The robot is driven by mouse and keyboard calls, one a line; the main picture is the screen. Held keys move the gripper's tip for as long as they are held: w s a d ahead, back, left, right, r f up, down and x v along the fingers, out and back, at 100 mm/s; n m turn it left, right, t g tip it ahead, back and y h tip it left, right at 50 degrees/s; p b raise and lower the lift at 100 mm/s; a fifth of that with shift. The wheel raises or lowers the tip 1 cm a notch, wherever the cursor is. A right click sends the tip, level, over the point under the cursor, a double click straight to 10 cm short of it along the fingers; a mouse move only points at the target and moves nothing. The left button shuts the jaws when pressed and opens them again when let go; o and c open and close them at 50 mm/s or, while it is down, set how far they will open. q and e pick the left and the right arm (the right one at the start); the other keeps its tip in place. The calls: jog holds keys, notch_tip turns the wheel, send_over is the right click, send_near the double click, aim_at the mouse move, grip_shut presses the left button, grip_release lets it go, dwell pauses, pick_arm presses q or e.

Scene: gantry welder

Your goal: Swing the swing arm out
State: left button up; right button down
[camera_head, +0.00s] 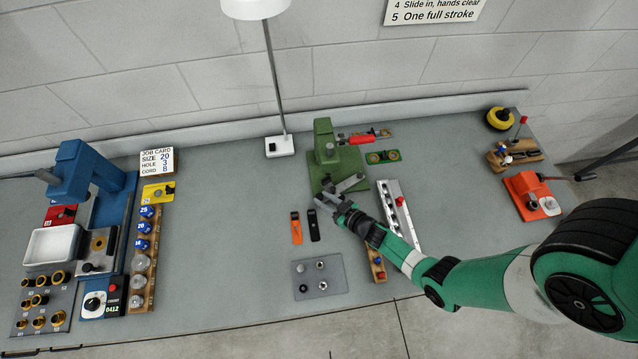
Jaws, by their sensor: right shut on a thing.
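The green machine (326,152) stands near the middle back of the bench. A grey metal arm (350,183), which looks like the swing arm, lies low at its front, angled across the green base. My right gripper (328,203) reaches in from the right, just in front of this base, with its fingers at the near end of the grey arm. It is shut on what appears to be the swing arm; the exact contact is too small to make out. My left gripper is not in view.
A grey rail with a red knob (401,203) lies close right of my right gripper. An orange tool (296,228) and a black tool (313,225) lie left of it. A grey plate (320,283) lies in front. A lamp (280,146) stands behind left.

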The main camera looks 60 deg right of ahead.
jog(key=shift+s, duration=0.1)
jog(key=c, duration=0.6)
grip_release()
jog(key=shift+r, duration=0.25)
jog(key=s+a+r+b, duration=0.1)
jog(key=s+a+r, duration=0.2)
jog(key=r, duration=0.1)
jog(key=s+a+r+b, duration=0.2)
jog(key=s+a+r, duration=0.1)
jog(key=r, duration=0.1)
jog(key=s+a+r+b, duration=0.2)
jog(key=s+a+r, duration=0.2)
jog(key=shift+r, duration=0.3)
